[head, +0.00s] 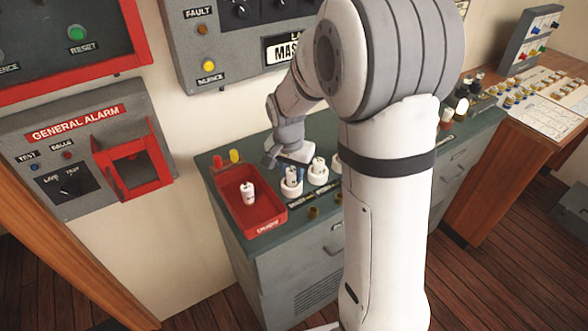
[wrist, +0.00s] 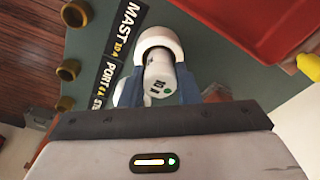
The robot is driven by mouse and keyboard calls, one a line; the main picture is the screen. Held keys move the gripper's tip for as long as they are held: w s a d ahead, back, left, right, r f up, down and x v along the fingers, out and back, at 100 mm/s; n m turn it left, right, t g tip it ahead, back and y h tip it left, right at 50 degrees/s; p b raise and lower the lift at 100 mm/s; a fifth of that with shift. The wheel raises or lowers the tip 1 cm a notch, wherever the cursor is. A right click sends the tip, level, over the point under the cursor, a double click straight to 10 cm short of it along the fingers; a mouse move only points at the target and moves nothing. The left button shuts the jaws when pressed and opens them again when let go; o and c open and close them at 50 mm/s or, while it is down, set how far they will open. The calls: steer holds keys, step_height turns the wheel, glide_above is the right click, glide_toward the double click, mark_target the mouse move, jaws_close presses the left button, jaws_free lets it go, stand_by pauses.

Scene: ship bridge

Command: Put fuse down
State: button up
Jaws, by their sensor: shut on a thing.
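A white fuse (wrist: 158,85) with a "10" mark and a green dot is between the fingers of my gripper (wrist: 158,78). In the wrist view its far end overlaps a white ring-shaped holder (wrist: 158,38); I cannot tell how deep it sits. In the head view my gripper (head: 291,172) is over the grey-green cabinet top, at the fuse holder nearest the red tray (head: 268,218). A further fuse (head: 318,166) stands in the neighbouring white holder. My arm hides part of the row.
Labels reading "MAST" (wrist: 127,28) and "PORT" (wrist: 105,78) lie beside the holder, with several brass-coloured round fittings (wrist: 67,72). A red and a yellow piece (head: 235,156) stand behind the tray. Alarm panels (head: 85,150) are on the wall. A wooden desk (head: 500,150) is at right.

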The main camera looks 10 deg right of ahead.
mark_target(289, 173)
steer(key=o, duration=1.1)
steer(key=shift+c, duration=0.2)
step_height(289, 173, up, 11)
steer(key=s+n+t, duration=0.2)
steer(key=s+n, duration=0.5)
steer(key=s, duration=1.4)
steer(key=shift+s+d+f+n+y+b, duration=0.15)
steer(key=shift+d+f+n+y+b, duration=0.05)
steer(key=shift+d+n+y+b, duration=0.2)
